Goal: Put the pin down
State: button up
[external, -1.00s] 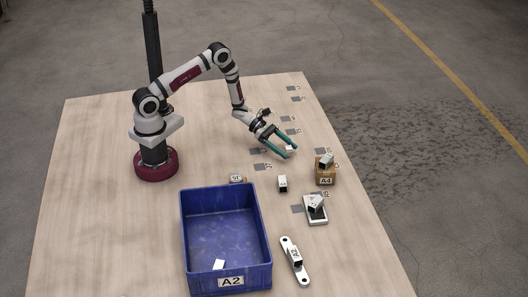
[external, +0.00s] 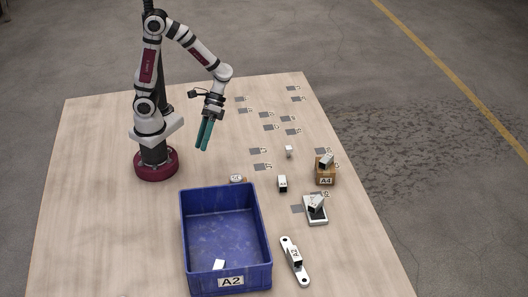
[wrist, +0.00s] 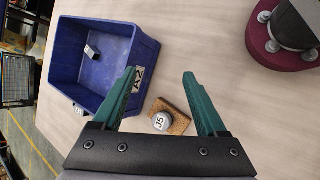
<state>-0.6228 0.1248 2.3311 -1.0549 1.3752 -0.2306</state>
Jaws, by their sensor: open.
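My gripper (external: 203,149) hangs above the table in front of my base, fingers pointing down, with nothing between them. In the wrist view my gripper (wrist: 160,72) shows its two green fingers apart. A small whitish upright piece (external: 289,151), which I take for the pin, stands on the table among grey marked squares, well to the right of my gripper. It is too small to make out detail, and I do not see it in the wrist view.
A blue bin (external: 189,240) labelled A2 holds a small bracket (external: 218,264). A round J5 piece (wrist: 160,121) sits on a brown block (wrist: 180,122). Brackets stand on the table (external: 282,184), the A4 block (external: 326,179), a pale block (external: 316,216) and a metal plate (external: 303,276).

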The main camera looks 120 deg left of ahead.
jog(key=s+a+r+m+g+y, duration=0.1)
jog(key=s+a+r+m+y, duration=0.1)
jog(key=s+m+y, duration=0.7)
jog(key=s+r+m, duration=0.1)
jog(key=m, duration=0.5)
jog(key=shift+s+a+r+m+y, duration=0.15)
jog(key=shift+s+r+m+y, duration=0.05)
jog(key=shift+s+m+y, duration=0.2)
